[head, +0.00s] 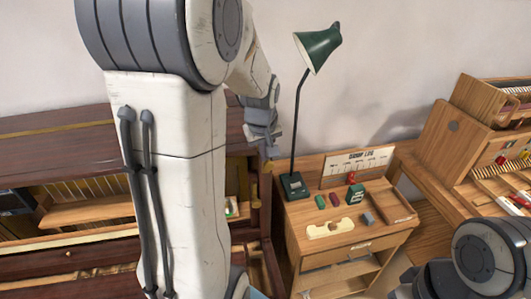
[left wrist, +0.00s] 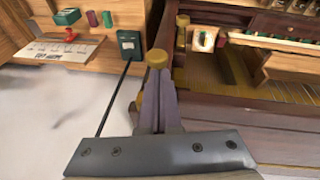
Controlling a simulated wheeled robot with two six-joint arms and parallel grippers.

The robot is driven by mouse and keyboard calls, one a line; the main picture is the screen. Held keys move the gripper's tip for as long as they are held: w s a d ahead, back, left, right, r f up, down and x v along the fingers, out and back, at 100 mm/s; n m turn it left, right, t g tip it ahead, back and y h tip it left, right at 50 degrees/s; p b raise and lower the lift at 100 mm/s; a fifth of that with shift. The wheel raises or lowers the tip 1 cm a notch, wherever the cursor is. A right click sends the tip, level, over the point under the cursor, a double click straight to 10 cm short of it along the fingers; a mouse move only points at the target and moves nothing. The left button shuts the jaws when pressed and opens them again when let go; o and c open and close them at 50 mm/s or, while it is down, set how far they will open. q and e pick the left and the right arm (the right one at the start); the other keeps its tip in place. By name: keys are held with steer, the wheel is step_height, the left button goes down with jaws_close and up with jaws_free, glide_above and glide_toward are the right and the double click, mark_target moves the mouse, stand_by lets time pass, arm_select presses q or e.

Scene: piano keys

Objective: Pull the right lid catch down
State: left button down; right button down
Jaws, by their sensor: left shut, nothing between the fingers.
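My left gripper (head: 267,160) is near the right end of the dark brown piano (head: 262,225) in the head view. Its fingers are shut and empty. A second, smaller yellow knob on a strip (left wrist: 183,21) shows farther off at the piano's end. I cannot tell surely which knob is the right lid catch. My right gripper is not clearly seen; part of my right arm shows at lower right.
A wooden cabinet (head: 345,252) with small items stands right of the piano. A green lamp (head: 320,47) rises from it on a thin pole close to the gripper. A wooden bench (head: 480,165) stands farther right. The pale wall (head: 390,60) is behind.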

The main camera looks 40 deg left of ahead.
arm_select(q)
step_height(320, 180, down, 3)
steer(key=shift+b, duration=0.95)
steer(key=shift+r, duration=0.1)
steer(key=shift+s+d+r+p, duration=0.1)
steer(key=shift+r+p, duration=0.1)
steer(key=shift+p, duration=0.2)
steer(key=p+v, duration=0.7)
steer(key=v, duration=0.2)
steer(key=shift+r, duration=0.35)
